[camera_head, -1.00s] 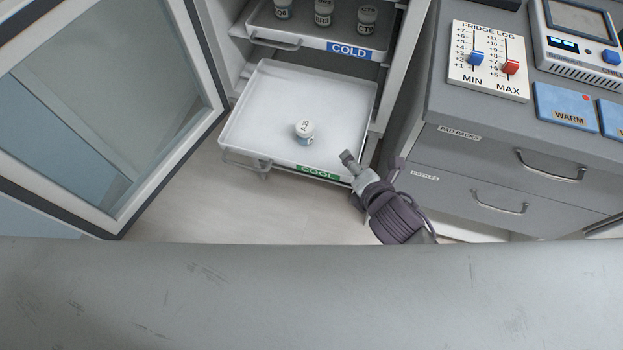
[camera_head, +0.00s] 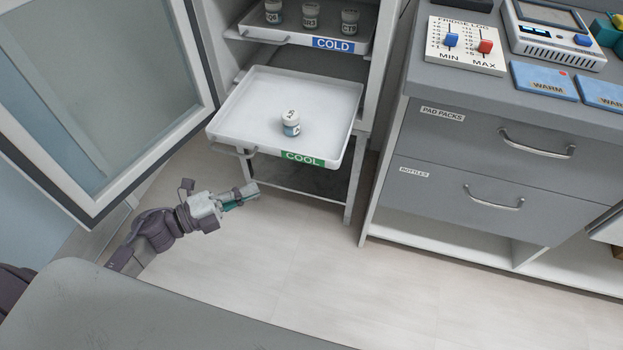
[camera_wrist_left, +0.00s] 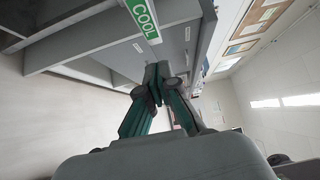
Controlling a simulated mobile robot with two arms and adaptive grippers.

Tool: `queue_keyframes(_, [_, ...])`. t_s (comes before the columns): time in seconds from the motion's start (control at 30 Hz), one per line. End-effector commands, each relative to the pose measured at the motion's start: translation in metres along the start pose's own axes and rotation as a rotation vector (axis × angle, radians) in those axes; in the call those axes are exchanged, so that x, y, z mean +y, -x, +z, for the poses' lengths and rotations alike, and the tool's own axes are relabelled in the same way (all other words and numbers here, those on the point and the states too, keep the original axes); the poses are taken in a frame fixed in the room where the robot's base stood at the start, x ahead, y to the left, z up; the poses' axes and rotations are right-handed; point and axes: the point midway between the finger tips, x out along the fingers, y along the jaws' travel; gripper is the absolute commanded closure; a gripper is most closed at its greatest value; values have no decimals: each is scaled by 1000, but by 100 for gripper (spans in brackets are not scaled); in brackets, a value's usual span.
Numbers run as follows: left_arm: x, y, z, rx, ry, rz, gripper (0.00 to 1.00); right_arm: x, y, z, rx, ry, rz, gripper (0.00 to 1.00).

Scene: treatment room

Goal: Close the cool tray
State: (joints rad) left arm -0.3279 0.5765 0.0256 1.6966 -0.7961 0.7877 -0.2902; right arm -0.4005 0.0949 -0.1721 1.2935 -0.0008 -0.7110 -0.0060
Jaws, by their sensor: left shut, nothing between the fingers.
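The cool tray (camera_head: 327,92) is a white pull-out tray with a green COOL label (camera_head: 302,158), slid out of the open fridge in the head view. One white jar (camera_head: 291,123) stands upright on it. The tray's handle (camera_head: 232,150) is at its front left. My left gripper (camera_head: 250,194) is shut and empty, below and in front of the tray, apart from it. In the left wrist view, the fingertips (camera_wrist_left: 158,75) are together and the green COOL label (camera_wrist_left: 141,16) shows above them. My right gripper is in neither view.
The cold tray (camera_head: 290,32) with several jars sits above, pushed farther in. The open glass door (camera_head: 95,90) stands at the left. A grey drawer cabinet (camera_head: 480,165) stands at the right. The floor (camera_head: 320,250) in front is clear.

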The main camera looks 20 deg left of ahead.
Motion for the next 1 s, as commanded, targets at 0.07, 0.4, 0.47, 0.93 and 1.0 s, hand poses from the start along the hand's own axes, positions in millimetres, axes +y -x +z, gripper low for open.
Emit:
queue_keyframes(0.07, [-2,-5,-2,11,-11,-2,100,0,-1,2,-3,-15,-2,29])
queue_keyframes(0.4, [-4,-68,-1,7,-8,-7,100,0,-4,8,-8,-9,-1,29])
queue_keyframes(0.47, [-4,-81,-1,7,-6,-6,100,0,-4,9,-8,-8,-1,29])
queue_keyframes(0.93, [-2,-128,26,5,-3,-2,100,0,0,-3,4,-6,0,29])
queue_keyframes(1.0, [-2,-128,26,6,-3,-2,100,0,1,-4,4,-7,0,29])
